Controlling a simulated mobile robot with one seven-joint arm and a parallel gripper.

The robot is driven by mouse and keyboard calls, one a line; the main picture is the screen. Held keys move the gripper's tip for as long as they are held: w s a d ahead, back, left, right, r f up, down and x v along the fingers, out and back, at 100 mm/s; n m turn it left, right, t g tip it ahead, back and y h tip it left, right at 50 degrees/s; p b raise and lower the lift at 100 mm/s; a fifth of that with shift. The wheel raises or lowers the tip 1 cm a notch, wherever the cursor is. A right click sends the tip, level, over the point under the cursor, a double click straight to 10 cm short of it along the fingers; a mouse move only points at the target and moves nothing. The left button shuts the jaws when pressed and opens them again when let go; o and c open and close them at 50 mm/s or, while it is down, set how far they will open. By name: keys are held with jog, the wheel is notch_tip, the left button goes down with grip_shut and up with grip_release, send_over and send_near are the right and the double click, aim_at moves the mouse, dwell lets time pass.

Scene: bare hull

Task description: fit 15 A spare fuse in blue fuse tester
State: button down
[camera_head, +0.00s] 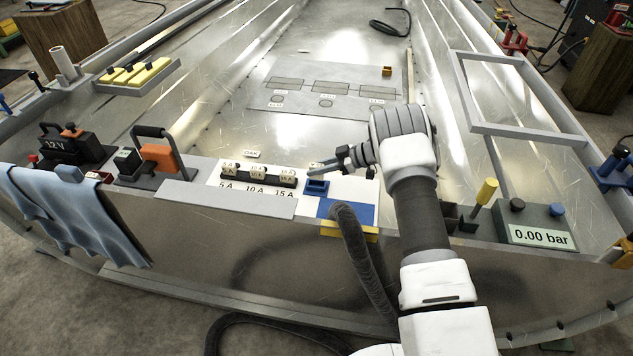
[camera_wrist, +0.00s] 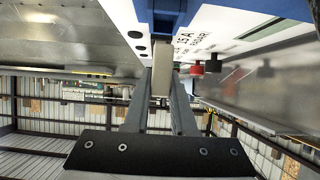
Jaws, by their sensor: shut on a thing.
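My gripper (camera_head: 328,164) is at the right end of the white fuse board, just above and beside the blue fuse tester (camera_head: 317,187). In the wrist view my gripper (camera_wrist: 161,88) is shut on a small pale grey-beige block, the fuse (camera_wrist: 162,75), held between its fingers. The blue tester (camera_wrist: 145,12) with a dark slot is right ahead of the fuse; I cannot tell whether they touch. In the head view the held fuse cannot be made out. A black fuse rack (camera_head: 272,180) holds several pale fuses above the labels 5 A, 10 A and 15 A.
A blue pad (camera_head: 352,212) lies right of the tester. An orange-and-black tool (camera_head: 158,158) and a 12 V battery (camera_head: 65,146) stand to the left. A pressure gauge box (camera_head: 540,226) reading 0.00 bar and a yellow-handled tool (camera_head: 487,191) stand to the right. The hull floor beyond is mostly clear.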

aim_at(317, 178)
jog(key=shift+f+b, duration=0.95)
jog(key=shift+f, duration=1)
jog(key=shift+f, duration=0.1)
jog(key=c, duration=0.7)
grip_release()
jog(key=shift+c, duration=0.2)
